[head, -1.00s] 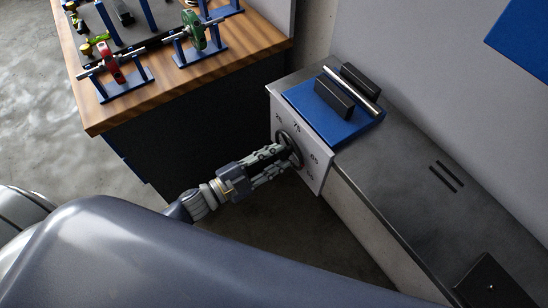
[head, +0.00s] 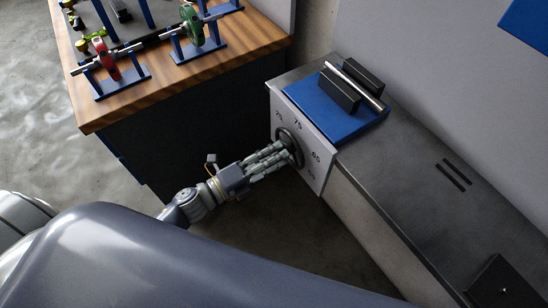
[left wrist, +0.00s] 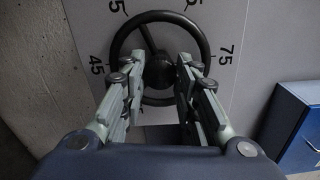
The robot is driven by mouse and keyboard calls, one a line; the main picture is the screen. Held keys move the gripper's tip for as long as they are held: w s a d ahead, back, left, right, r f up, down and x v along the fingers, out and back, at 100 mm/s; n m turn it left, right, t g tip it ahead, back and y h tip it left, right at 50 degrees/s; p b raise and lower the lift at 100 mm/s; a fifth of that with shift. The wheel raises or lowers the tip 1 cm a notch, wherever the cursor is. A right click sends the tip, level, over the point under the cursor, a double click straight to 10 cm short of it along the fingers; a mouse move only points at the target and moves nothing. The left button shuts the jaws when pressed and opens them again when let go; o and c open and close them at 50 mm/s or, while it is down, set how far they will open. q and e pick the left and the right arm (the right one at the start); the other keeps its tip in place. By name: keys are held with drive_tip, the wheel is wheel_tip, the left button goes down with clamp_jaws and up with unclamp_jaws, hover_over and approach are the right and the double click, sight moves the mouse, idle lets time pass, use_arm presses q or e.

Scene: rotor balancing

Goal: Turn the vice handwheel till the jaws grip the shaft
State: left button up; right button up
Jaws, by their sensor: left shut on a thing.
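The dark vice handwheel (head: 281,133) is on the pale dial plate (head: 322,152) at the end of the grey bench. My left gripper (head: 290,152) is shut on the handwheel. In the left wrist view its fingers (left wrist: 158,68) lie on either side of the handwheel's hub, across the rim (left wrist: 160,14). On the blue vice base (head: 312,121), the near dark jaw (head: 338,94) and the far dark jaw (head: 363,76) stand on either side of the silver shaft (head: 373,102). I cannot tell whether both jaws touch the shaft. My right gripper is not in view.
The wooden table (head: 190,77) at the upper left holds a red rotor (head: 105,60) and a green rotor (head: 192,27) on blue stands. The grey bench top (head: 400,170) is mostly clear, with a dark block (head: 497,285) at its near end. Floor is open below the gripper.

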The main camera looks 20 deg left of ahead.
use_arm(q)
drive_tip(key=shift+m, duration=0.6)
drive_tip(key=shift+m+b, duration=0.3)
drive_tip(key=o, duration=1.1)
drive_tip(key=shift+c, duration=0.2)
drive_tip(key=v, duration=1.2)
